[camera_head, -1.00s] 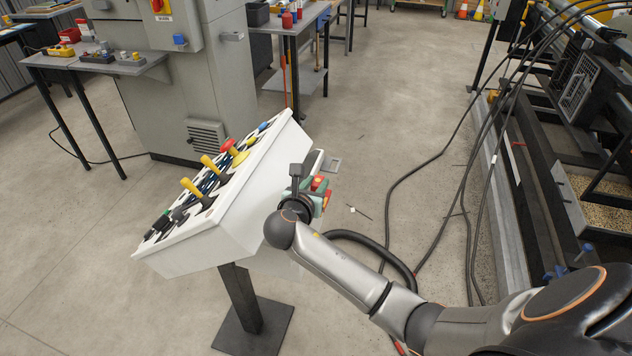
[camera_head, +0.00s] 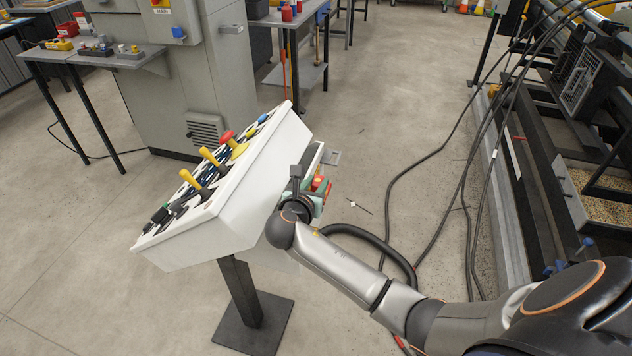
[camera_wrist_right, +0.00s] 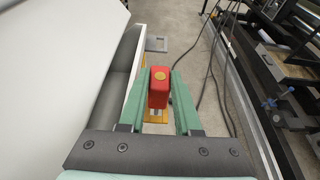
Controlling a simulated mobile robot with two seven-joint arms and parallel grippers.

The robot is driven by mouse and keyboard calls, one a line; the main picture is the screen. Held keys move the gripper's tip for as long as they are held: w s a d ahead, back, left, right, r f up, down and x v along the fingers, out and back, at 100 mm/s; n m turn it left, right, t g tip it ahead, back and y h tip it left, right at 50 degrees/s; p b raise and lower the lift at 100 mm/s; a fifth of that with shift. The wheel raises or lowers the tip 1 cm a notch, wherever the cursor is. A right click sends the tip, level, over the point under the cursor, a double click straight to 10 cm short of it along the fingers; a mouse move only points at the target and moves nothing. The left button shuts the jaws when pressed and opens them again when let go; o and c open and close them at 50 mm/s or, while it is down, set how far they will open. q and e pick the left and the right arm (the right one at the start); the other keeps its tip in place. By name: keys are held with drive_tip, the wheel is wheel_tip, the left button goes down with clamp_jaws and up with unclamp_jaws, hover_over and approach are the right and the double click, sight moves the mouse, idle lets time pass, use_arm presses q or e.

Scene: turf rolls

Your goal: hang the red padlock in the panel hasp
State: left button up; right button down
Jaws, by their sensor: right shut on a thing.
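The red padlock (camera_wrist_right: 159,88) sits between the green fingers of my right gripper (camera_wrist_right: 158,95), which is shut on it. A yellow-orange piece (camera_wrist_right: 155,116) shows just below the padlock; I cannot tell what it is. In the head view my right gripper (camera_head: 318,192) is beside the right side of the white control console (camera_head: 255,185), and a bit of the red padlock (camera_head: 317,183) shows there. The padlock's shackle is hidden. I cannot make out the panel hasp clearly in either view. My left gripper is not in view.
The console stands on a dark post (camera_head: 240,290) and carries yellow levers (camera_head: 195,184) and a red button (camera_head: 227,137). A grey cabinet (camera_head: 195,85) stands behind it. Black cables (camera_head: 432,165) cross the floor at right beside the machine. Open floor lies between.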

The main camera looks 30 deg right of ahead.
drive_tip(key=shift+f, duration=0.65)
drive_tip(key=c, duration=0.5)
unclamp_jaws()
drive_tip(key=v, duration=1.2)
drive_tip(key=shift+s+a+r, duration=0.15)
drive_tip(key=shift+s, duration=0.15)
